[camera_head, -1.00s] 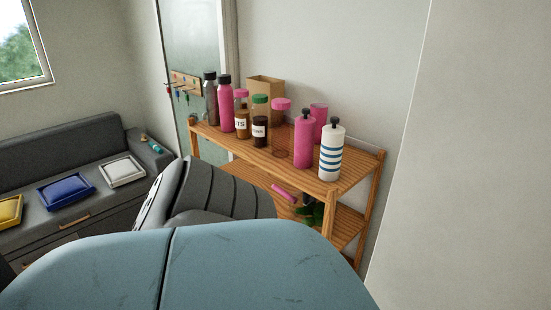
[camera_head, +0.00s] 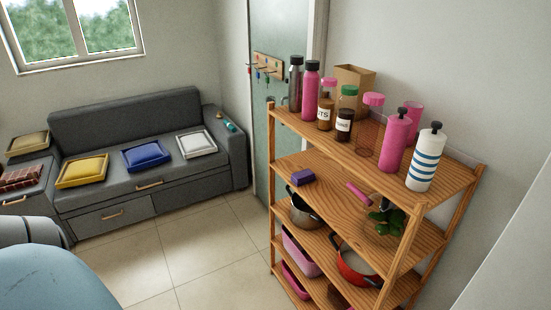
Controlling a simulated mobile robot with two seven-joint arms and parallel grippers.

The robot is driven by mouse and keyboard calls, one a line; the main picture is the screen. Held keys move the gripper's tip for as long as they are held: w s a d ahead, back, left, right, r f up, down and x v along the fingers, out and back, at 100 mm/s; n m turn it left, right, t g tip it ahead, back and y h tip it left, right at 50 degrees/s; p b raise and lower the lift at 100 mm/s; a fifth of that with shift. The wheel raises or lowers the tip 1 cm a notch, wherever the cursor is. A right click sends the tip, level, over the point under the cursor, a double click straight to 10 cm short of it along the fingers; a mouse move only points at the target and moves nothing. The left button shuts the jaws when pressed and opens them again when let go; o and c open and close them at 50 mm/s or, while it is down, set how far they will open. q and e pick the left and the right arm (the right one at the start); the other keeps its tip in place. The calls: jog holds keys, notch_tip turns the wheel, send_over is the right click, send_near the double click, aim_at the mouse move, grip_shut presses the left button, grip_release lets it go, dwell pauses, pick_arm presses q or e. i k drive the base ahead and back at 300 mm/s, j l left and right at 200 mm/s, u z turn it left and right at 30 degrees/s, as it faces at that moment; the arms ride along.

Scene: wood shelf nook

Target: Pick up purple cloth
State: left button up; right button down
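A small dark purple folded item (camera_head: 302,178), which looks like the purple cloth, lies near the left end of the second shelf of the wooden shelf unit (camera_head: 290,139). It is close to the shelf's front edge, and nothing covers it. Neither of my grippers shows. Only part of my blue and dark grey arm is in the lower left corner, well apart from the shelf.
Bottles and jars crowd the top shelf, with a striped white bottle (camera_head: 425,160) at its right. A steel pot (camera_head: 303,213) and a red pot (camera_head: 355,264) stand below. A grey sofa (camera_head: 130,120) with cushions stands left. The tiled floor (camera_head: 205,245) between is clear.

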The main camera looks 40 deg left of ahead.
aim_at(301, 177)
jog(key=u, duration=1.15)
jog(key=z, duration=2.85)
jog(key=u, duration=2.85)
jog(key=i+j+z, duration=0.15)
jog(key=i+j, duration=0.2)
jog(key=j, duration=0.15)
